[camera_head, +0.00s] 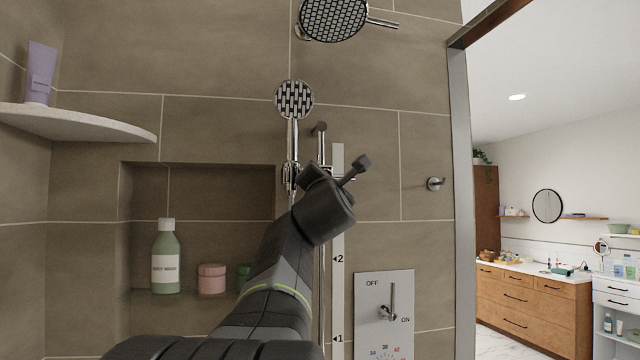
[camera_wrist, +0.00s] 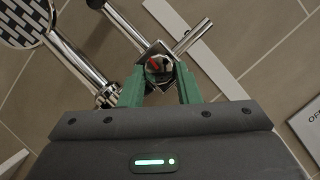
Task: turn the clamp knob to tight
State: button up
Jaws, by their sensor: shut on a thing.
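The clamp knob (camera_wrist: 158,68) shows in the wrist view as a small round end with a red mark, in front of the chrome clamp on the shower rail. My gripper (camera_wrist: 160,76) has its two green fingers on either side of the knob and is shut on it. In the head view my own wrist hides the knob and most of the clamp. The hand shower (camera_head: 294,100) hangs upright in its holder (camera_head: 290,176), just left of the rail (camera_head: 321,148). I cannot read the knob's setting.
A numbered strip (camera_head: 338,230) runs beside the rail. A valve plate (camera_head: 384,285) with a lever is at lower right, and a hook (camera_head: 436,184) is above it. A niche at left holds a green bottle (camera_head: 166,262) and a pink jar (camera_head: 211,278). A corner shelf (camera_head: 80,124) juts out at left.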

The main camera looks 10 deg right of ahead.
jog(key=shift+a+r+m+g+h, duration=0.1)
jog(key=shift+m+g+h, duration=0.2)
jog(key=shift+m, duration=0.55)
jog(key=shift+a+r+m+g+h, duration=0.1)
jog(key=shift+m+g+h, duration=0.15)
jog(key=shift+m, duration=0.6)
jog(key=shift+r+m+g+h+p, duration=0.15)
jog(key=shift+m+g+h+p, duration=0.35)
jog(key=shift+m, duration=1)
jog(key=shift+r+m+g+h+p, duration=0.2)
jog(key=shift+m+g, duration=0.35)
jog(key=shift+m, duration=0.95)
jog(key=shift+f, duration=0.1)
jog(key=o, duration=1)
jog(key=shift+c, duration=0.2)
jog(key=shift+s+a+f, duration=0.1)
jog(key=shift+s+f, duration=0.05)
jog(key=b+v, duration=0.3)
jog(key=v, duration=1)
jog(key=shift+s, duration=0.3)
